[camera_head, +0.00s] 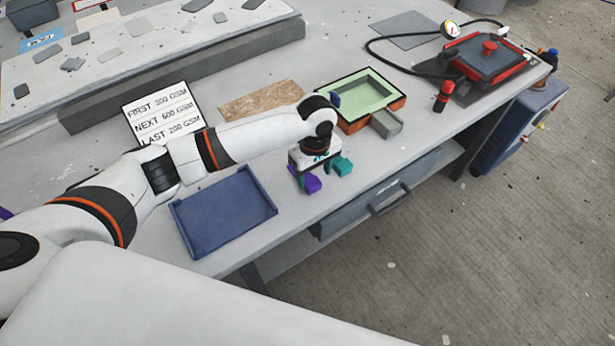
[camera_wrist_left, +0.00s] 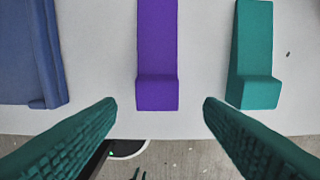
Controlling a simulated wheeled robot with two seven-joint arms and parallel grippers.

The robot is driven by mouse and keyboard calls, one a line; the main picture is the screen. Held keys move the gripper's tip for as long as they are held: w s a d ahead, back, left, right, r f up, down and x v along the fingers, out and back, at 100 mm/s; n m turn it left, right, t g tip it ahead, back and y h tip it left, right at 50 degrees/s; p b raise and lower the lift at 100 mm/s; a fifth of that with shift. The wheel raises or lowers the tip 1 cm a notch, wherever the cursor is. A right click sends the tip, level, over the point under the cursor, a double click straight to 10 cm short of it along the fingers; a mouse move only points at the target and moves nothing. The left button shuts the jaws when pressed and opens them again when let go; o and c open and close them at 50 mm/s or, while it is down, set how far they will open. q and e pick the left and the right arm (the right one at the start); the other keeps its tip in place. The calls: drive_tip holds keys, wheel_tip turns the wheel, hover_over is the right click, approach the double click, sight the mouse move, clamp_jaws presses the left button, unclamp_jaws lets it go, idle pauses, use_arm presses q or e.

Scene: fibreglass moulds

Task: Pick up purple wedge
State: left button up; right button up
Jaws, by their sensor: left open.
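The purple wedge (camera_head: 313,184) lies on the table near its front edge, below my left gripper (camera_head: 318,180). In the left wrist view the purple wedge (camera_wrist_left: 157,60) is centred between the open fingers of my left gripper (camera_wrist_left: 160,103). The fingers appear apart from it, with nothing held. A teal wedge (camera_head: 343,165) lies close by on the right. It also shows in the left wrist view (camera_wrist_left: 253,55), beyond the right finger's tip. The upper part of the purple wedge is hidden by the gripper in the head view. My right gripper is not in view.
A blue tray (camera_head: 223,212) lies left of the wedges; its edge shows in the wrist view (camera_wrist_left: 62,55). A green-lined mould (camera_head: 362,97) with a grey block (camera_head: 386,123) stands behind right. A lettered sign (camera_head: 161,114) and a chipboard piece (camera_head: 262,101) lie farther back.

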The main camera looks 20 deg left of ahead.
sight(313, 183)
use_arm(q)
wheel_tip(313, 183, down, 2)
drive_tip(key=shift+s+a+f, duration=0.1)
drive_tip(key=shift+s+f, duration=0.05)
drive_tip(key=shift+f, duration=0.55)
drive_tip(key=shift+c, duration=0.2)
drive_tip(key=c, duration=1)
drive_tip(key=shift+c, duration=0.2)
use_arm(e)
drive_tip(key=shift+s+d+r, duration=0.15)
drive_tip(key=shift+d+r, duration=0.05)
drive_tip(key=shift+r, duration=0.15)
use_arm(q)
drive_tip(key=shift+r, duration=0.25)
wheel_tip(313, 183, up, 8)
drive_tip(key=shift+r+b, duration=0.25)
drive_tip(key=shift+b, duration=0.05)
drive_tip(key=shift+r, duration=0.55)
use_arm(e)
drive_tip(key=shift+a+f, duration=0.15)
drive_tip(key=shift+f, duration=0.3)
